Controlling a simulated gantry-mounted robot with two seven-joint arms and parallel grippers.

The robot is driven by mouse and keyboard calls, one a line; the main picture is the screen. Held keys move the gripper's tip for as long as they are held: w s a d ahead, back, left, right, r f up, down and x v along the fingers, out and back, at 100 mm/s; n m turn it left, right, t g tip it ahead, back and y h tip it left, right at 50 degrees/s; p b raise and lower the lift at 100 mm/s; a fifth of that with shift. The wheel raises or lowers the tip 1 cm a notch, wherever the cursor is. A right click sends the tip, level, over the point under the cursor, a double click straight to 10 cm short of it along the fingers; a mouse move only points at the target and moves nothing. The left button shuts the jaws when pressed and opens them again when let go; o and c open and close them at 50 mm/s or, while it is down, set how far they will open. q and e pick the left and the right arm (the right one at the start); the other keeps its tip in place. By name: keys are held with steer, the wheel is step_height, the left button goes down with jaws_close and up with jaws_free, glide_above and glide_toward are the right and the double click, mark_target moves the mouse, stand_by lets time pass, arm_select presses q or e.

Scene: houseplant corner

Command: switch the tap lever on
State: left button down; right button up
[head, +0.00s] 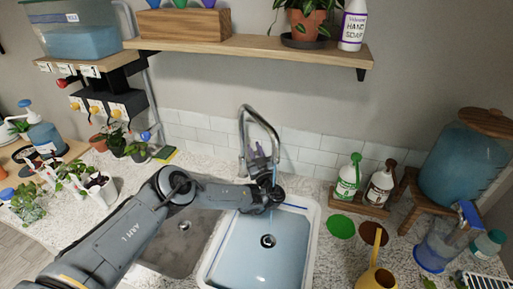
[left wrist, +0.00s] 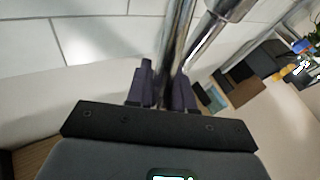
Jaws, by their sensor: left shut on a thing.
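The chrome tap (head: 243,125) stands behind the sink, its curved spout arching forward over the basin. My left gripper (head: 258,156) is at the tap, in front of its lower part. In the left wrist view its two purple fingers (left wrist: 165,88) are close together around a slim chrome piece (left wrist: 177,45), which looks like the tap lever. A thicker chrome tube (left wrist: 208,42) stands beside it. The hand hides the tap's base and most of the lever. My right gripper is not in view.
A white-rimmed basin (head: 311,232) holding pale blue water sits in the right side of the sink. Two bottles (head: 348,177) stand on a wooden tray to the right, near a yellow watering can (head: 376,277). A wooden shelf (head: 270,46) hangs above.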

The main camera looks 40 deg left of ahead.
arm_select(q)
steer(key=shift+s+d+f+n+y+p, duration=0.15)
steer(key=shift+s+d+f+n+y, duration=0.15)
steer(key=shift+s+n+y, duration=0.35)
steer(key=shift+s+d+f+n+y+p, duration=0.15)
steer(key=shift+s+d+n+y, duration=0.1)
steer(key=shift+s+n+y, duration=0.35)
steer(key=shift+w, duration=0.1)
steer(key=c, duration=1.1)
jaws_free()
steer(key=shift+p+v, duration=1.2)
steer(key=shift+v, duration=4.25)
steer(key=shift+w, duration=0.1)
